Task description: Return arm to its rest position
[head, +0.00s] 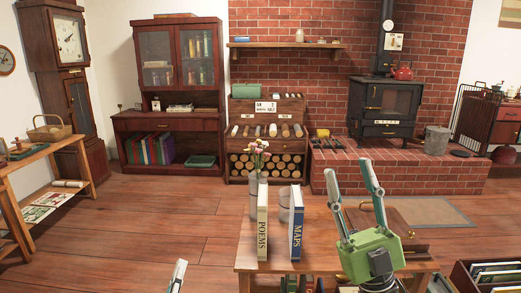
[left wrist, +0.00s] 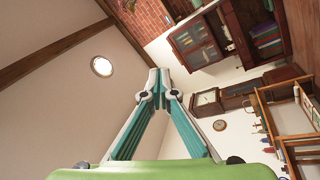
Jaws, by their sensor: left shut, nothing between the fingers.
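My left gripper (head: 179,276) shows only as a fingertip at the bottom edge of the head view, left of the small wooden table. In the left wrist view its two fingers (left wrist: 158,80) meet at their tips, with nothing between them. They point up past a white wall toward the brick wall and cabinet, away from any surface. My right gripper (head: 348,168) has a green body and stands over the right part of the table. Its two fingers point up and are spread apart, with nothing between them. Most of my left arm is hidden below the head view.
The wooden table (head: 252,252) holds a POEMS book (head: 262,222), a MAPS book (head: 296,228) and a flower vase (head: 254,196). A crate of books (head: 462,280) stands at the lower right. A side table (head: 62,146) is at the left. The floor (head: 150,225) between is clear.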

